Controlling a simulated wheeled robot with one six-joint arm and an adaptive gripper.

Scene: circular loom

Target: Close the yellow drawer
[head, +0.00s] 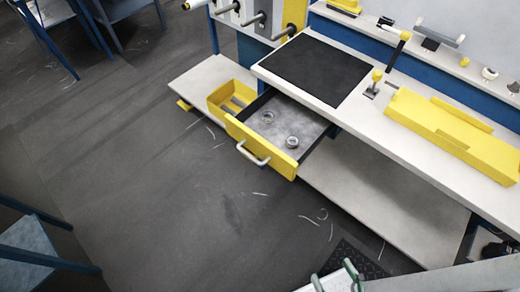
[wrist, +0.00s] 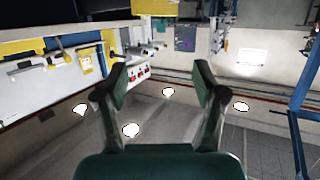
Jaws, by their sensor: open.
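The yellow drawer (head: 262,147) sticks out from under the workbench in the head view, open, with a grey handle (head: 253,154) on its yellow front. Two small round metal parts (head: 280,130) lie on its grey floor. My gripper (wrist: 160,78) shows in the wrist view with its two dark green fingers wide apart and nothing between them. It faces a far part of the room, and I cannot make out the drawer there. In the head view, pale and green parts at the bottom edge may be my gripper, well apart from the drawer front.
The workbench (head: 376,140) carries a black mat (head: 315,72) and a long yellow block (head: 452,136). A lower shelf (head: 385,205) runs beneath it. A yellow bin (head: 232,97) stands beside the drawer. Blue-framed furniture (head: 35,250) is at lower left. The floor before the drawer is clear.

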